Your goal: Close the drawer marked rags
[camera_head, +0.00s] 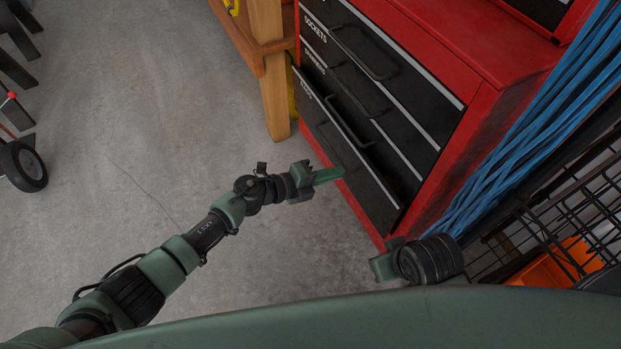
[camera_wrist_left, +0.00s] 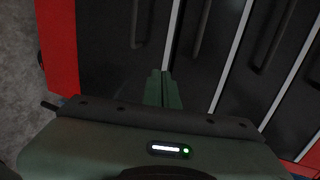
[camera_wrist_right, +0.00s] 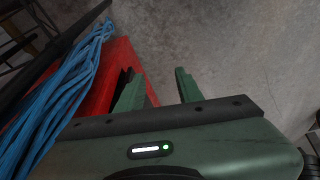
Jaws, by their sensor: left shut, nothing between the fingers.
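The red tool cabinet (camera_head: 455,150) has black drawers with pale top edges. The lowest drawer in view (camera_head: 322,122) stands a little out from the cabinet; its label is too small to read surely, so I cannot confirm it says rags. My right gripper (camera_wrist_right: 155,82) is open and empty beside the red cabinet.
The drawer labelled sockets (camera_head: 372,55) is higher up and looks closed. Blue cables (camera_head: 535,125) hang at the cabinet's right, beside a black wire rack (camera_head: 560,215). A wooden bench leg (camera_head: 275,95) stands at its left.

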